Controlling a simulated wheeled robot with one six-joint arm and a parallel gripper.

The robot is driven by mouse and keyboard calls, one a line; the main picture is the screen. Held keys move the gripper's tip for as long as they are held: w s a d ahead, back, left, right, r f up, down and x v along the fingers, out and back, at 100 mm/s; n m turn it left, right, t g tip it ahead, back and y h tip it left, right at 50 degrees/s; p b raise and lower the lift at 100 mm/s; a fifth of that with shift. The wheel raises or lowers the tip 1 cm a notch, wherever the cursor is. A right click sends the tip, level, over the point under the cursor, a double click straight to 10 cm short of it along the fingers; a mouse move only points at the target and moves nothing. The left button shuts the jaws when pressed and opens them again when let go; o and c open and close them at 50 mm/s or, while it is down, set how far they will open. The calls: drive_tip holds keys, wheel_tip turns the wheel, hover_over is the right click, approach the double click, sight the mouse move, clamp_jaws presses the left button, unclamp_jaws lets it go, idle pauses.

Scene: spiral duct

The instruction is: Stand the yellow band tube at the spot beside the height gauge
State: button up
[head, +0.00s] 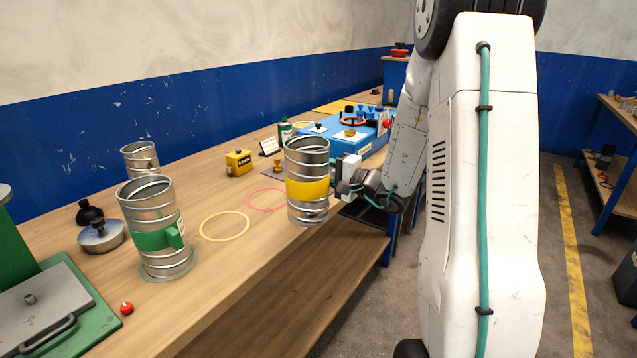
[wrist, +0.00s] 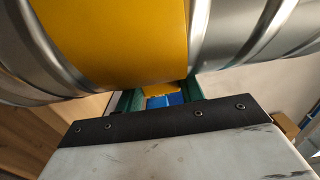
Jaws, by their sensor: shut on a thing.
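The yellow band tube (head: 307,190), a ribbed metal cylinder, is upright in my gripper (head: 338,178) at the bench's front edge. Its lower end looks clear of the bench top. In the wrist view the yellow band (wrist: 120,40) fills the top, across the jaws (wrist: 160,100). My gripper is shut on the tube from the right; the contact is partly hidden. A yellow ring (head: 203,231) and a pink ring (head: 250,203) are marked on the bench, both empty. I cannot clearly identify the height gauge.
A green band tube (head: 152,240) stands on a green ring at left, with a plain metal tube (head: 138,160) behind. A yellow box (head: 238,163), a small sign (head: 269,146) and a green bottle (head: 285,132) stand farther back. A blue fixture (head: 345,130) lies beyond my tube.

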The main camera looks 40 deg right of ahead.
drive_tip(key=shift+w+a, duration=0.25)
drive_tip(key=shift+w, duration=0.05)
drive_tip(key=shift+f, duration=1.9)
drive_tip(key=o, duration=1.2)
